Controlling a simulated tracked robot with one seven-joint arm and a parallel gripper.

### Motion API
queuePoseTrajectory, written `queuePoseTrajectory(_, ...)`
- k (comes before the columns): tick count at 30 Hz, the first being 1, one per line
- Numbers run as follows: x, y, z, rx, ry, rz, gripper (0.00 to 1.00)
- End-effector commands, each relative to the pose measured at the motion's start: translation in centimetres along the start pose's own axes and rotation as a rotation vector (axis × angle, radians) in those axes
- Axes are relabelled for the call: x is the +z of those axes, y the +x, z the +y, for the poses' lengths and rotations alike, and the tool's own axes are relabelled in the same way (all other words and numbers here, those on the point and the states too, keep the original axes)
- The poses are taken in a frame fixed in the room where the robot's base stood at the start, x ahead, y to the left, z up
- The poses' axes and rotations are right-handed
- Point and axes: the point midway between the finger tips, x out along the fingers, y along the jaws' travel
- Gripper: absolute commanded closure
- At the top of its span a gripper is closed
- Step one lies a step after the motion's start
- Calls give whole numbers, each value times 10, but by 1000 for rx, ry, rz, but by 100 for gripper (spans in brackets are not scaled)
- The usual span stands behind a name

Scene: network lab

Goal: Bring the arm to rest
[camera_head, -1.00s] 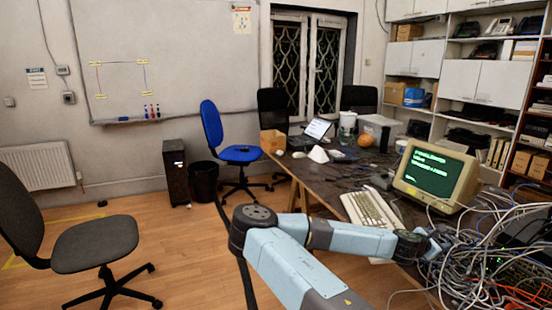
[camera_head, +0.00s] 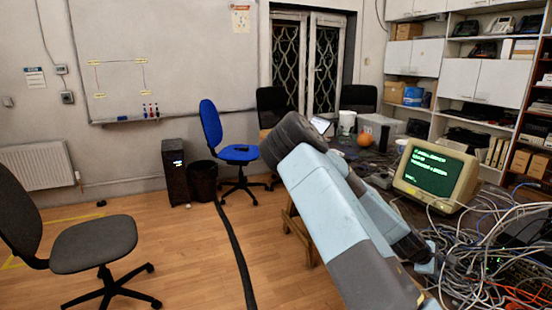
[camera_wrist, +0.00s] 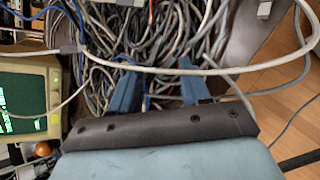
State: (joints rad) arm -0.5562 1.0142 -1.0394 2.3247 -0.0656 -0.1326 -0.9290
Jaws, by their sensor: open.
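My arm is folded, with its elbow raised in front of the desk in the head view. My gripper (camera_head: 428,264) is small and partly hidden there, at the end of the forearm beside the cable tangle (camera_head: 480,255). In the wrist view my gripper (camera_wrist: 158,80) shows two blue fingers spread apart, with nothing held between them. Grey, white and blue cables (camera_wrist: 165,40) fill the view beyond the fingers. I cannot tell whether the fingers touch any cable.
A beige monitor (camera_head: 437,175) with green text stands on the desk, close to the cables. A blue chair (camera_head: 212,125), a black bin (camera_head: 203,182) and a dark chair (camera_head: 95,243) stand on the left.

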Motion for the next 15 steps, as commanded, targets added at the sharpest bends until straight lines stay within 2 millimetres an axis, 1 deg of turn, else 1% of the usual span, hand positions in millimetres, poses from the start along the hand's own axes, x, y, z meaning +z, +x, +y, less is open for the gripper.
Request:
queuePoseTrajectory(8, -13, -33, -19, -160, 217, 109, 54)
queuePoseTrajectory(15, -22, -73, -25, -286, 378, 200, 54)
